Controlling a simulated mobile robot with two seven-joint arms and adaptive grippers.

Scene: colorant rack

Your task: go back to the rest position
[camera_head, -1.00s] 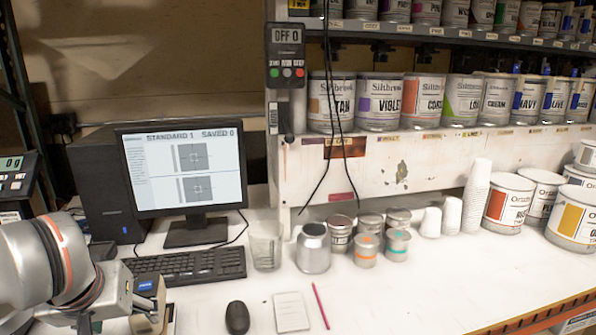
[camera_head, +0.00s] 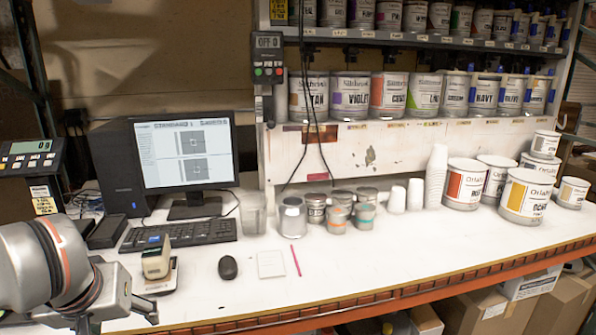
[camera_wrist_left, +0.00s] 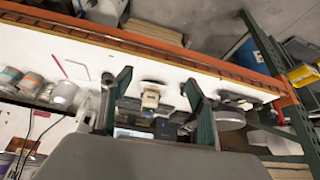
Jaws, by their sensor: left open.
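My left gripper (camera_head: 146,308) is at the lower left of the head view, in front of the desk's near-left part. In the left wrist view its two fingers (camera_wrist_left: 158,82) are spread apart with nothing held between them. My right gripper is not in view.
A monitor (camera_head: 186,155), keyboard (camera_head: 180,234), mouse (camera_head: 228,267), notepad (camera_head: 271,264) and pink pencil (camera_head: 296,260) are on the desk. A scale display (camera_head: 30,155) stands at left. Several cans and cups line the back. The desk's front right (camera_head: 400,255) is clear.

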